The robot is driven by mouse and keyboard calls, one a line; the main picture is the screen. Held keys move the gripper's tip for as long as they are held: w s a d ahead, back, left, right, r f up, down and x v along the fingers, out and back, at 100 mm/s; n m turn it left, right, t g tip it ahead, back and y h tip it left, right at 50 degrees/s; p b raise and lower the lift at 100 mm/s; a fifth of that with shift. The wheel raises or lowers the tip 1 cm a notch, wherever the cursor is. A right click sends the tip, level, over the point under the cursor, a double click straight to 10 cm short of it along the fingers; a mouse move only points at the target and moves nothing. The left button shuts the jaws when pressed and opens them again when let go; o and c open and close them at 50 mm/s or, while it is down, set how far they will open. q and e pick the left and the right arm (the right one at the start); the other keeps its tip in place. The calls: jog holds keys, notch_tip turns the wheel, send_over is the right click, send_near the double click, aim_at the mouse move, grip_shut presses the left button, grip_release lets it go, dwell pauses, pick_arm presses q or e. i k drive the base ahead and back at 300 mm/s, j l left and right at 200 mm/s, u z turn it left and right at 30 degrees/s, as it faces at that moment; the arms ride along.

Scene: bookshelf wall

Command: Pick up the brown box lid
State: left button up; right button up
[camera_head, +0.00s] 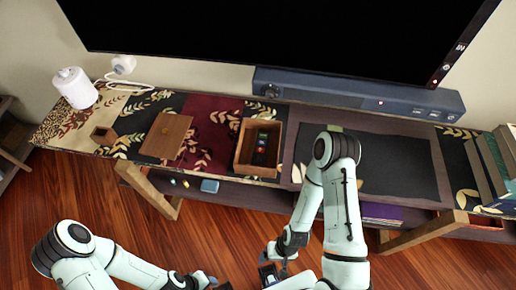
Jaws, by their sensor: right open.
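The brown box lid (167,136) lies flat on the patterned runner, left of the middle of the long bench. An open brown box (243,160) stands to its right with a dark, colourful item (262,143) inside. My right gripper (270,272) is open and low, in front of the bench and well away from the lid. My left gripper (212,284) is at the bottom edge, partly cut off, also away from the lid. Its jaws are not clear.
A soundbar (360,95) runs along the back below the dark screen (270,30). Books (495,165) stand at the right. A dark mat (395,165) lies right of the box.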

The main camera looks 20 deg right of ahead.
aim_at(166, 139)
jog(key=j+z, duration=0.1)
jog(key=z, duration=0.8)
jog(key=j+z, duration=0.15)
jog(key=z, duration=0.25)
jog(key=j+z, duration=0.1)
jog(key=z, duration=0.35)
jog(key=k+j+z, duration=0.15)
jog(key=j+z, duration=0.2)
jog(key=k+j+z, duration=0.15)
jog(key=z, duration=0.2)
jog(key=k+j+z, duration=0.2)
jog(key=z, duration=0.15)
jog(key=j, duration=0.1)
